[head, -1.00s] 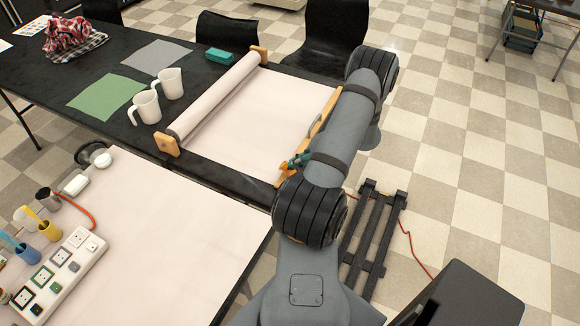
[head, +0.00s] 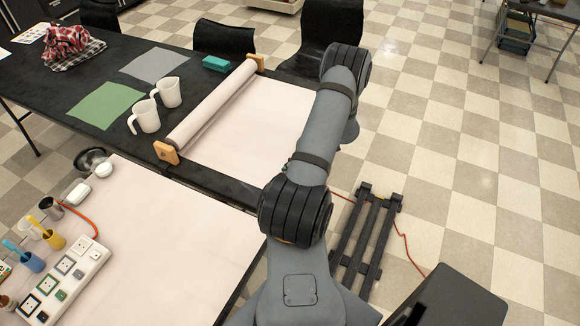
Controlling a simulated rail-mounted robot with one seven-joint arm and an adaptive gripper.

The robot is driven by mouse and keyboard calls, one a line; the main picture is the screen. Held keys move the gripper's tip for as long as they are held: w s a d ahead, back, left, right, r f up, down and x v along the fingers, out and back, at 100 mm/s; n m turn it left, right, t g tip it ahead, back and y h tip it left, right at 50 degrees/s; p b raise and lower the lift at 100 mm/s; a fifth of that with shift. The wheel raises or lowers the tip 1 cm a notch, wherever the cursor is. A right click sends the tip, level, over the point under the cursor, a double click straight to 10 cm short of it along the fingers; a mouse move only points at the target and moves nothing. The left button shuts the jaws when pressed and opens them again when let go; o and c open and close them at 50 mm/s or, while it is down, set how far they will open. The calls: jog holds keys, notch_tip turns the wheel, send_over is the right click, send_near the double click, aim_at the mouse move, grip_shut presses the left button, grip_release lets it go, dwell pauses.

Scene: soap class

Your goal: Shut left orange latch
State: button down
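No orange latch can be made out in the head view. The nearest orange-toned parts are the wooden end blocks of a paper roll (head: 213,105): a near block (head: 166,152) and a far block (head: 256,63). They stand on the black table (head: 215,184), left of my arm. My arm reaches up through the middle of the picture and covers the right edge of the unrolled paper (head: 262,122). My gripper is not visible, so its state and what it touches are hidden.
A power strip (head: 65,281) lies on the near table (head: 165,240). A dark slatted rack (head: 366,238) stands on the floor.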

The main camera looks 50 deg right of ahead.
jog(key=shift+r+p, duration=0.55)
notch_tip(320, 180, up, 13)
jog(key=s+p, duration=0.1)
jog(key=p, duration=0.1)
jog(key=shift+d, duration=0.2)
jog(key=shift+f, duration=0.2)
jog(key=f, duration=0.4)
jog(key=f+b, duration=0.1)
jog(key=f, duration=0.3)
jog(key=w+f+b, duration=0.1)
jog(key=f, duration=0.3)
jog(key=shift+a+f, duration=0.15)
jog(key=shift+f, duration=0.2)
jog(key=shift+f+b, duration=0.55)
jog(key=shift+b, duration=0.05)
jog(key=shift+r, duration=0.1)
